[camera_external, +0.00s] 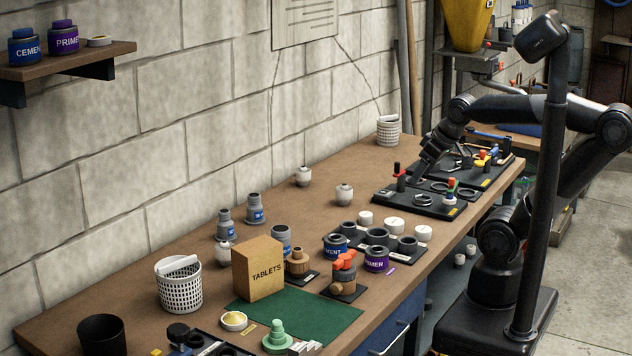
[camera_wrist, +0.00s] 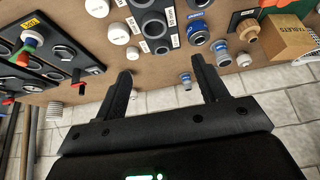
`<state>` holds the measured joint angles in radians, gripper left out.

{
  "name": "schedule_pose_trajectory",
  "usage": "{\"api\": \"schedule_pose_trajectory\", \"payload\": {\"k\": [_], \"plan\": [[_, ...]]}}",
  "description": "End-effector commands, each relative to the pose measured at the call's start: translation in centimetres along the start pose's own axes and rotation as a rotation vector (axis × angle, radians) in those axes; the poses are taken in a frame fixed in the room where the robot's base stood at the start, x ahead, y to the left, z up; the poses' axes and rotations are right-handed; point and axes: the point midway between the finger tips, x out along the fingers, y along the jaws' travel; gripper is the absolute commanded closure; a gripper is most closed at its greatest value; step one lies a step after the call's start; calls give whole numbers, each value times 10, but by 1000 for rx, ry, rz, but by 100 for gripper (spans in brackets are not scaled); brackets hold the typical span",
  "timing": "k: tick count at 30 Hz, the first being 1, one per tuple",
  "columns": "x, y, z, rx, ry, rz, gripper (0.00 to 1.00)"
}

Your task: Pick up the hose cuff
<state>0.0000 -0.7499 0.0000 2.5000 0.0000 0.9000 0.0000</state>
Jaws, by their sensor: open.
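Grey sleeve-like fittings with blue labels stand mid-bench in the external view: one at the back (camera_external: 254,209), one to its left (camera_external: 224,224) and a wider one behind the box (camera_external: 281,239). I cannot tell for certain which piece is the hose cuff. In the wrist view a small blue-grey fitting (camera_wrist: 185,80) lies just left of the right finger, and a wider one (camera_wrist: 198,33) lies beyond the fingertips. My gripper (camera_wrist: 161,68) is open, with nothing held between its fingers. In the external view it hangs at the bench's right part, over the black trays.
White knobbed fittings (camera_external: 344,195) (camera_external: 303,177) stand between the gripper and the grey fittings. A black socket tray (camera_external: 393,254), tablets box (camera_external: 258,268), white basket (camera_external: 178,285) and green mat (camera_external: 315,318) crowd the front. The block wall (camera_external: 200,140) bounds the back. Some bench beside it is clear.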

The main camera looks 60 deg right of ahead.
Motion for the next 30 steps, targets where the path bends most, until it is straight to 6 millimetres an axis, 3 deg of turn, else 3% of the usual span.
{"api": "schedule_pose_trajectory", "payload": {"k": [4, 7, 17, 23, 30], "plan": [[0, 0, 0, 0, 0, 0, 34], [0, 0, 0, 0, 0, 0, 26], [0, -2, -8, -5, -10, -4, 26], [9, -14, -48, -31, -72, -20, 26], [36, -39, -109, -71, -165, -39, 26]]}}
